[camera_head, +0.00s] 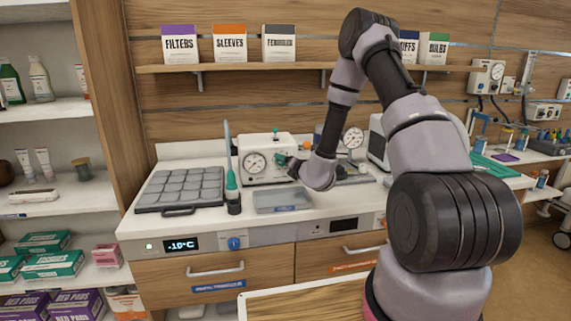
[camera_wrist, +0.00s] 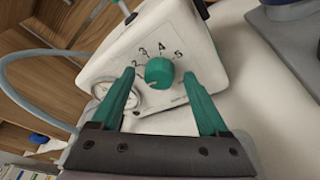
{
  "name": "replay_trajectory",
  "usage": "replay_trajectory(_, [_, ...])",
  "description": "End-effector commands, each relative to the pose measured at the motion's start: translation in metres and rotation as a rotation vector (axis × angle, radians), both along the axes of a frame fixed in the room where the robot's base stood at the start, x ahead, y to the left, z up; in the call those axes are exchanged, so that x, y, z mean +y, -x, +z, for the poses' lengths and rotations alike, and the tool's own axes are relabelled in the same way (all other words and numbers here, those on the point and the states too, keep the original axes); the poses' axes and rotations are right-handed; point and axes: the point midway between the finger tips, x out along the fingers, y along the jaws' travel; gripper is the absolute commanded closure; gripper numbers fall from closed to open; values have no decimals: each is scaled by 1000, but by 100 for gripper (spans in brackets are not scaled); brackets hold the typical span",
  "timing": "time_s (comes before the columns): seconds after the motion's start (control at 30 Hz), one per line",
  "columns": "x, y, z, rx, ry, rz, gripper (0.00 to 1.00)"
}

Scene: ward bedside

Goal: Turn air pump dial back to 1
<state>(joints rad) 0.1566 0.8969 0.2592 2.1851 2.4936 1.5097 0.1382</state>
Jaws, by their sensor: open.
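The air pump (camera_head: 262,143) is a white box with a round pressure gauge, standing on the counter in the head view. In the wrist view the pump (camera_wrist: 190,40) fills the middle and appears tilted. My gripper (camera_wrist: 159,76) is open, with one green finger on each side of the dial and gaps visible between. In the head view my gripper (camera_head: 284,160) is at the pump's front, hiding the dial.
A clear tray (camera_head: 282,200) lies on the counter in front of the pump. A grey compartment tray (camera_head: 180,188) is further left. Another gauge (camera_head: 353,138) stands to the right.

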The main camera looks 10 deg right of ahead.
Motion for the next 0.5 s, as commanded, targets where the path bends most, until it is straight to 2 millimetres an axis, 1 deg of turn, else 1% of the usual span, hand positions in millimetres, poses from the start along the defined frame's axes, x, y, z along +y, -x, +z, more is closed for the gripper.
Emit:
replay_trajectory(0.17, [-6, 24, 4, 3, 1, 0, 22])
replay_trajectory(0.4, [-18, 71, 13, 3, 1, 0, 22])
replay_trajectory(0.5, [-22, 85, 16, 2, 2, -1, 22])
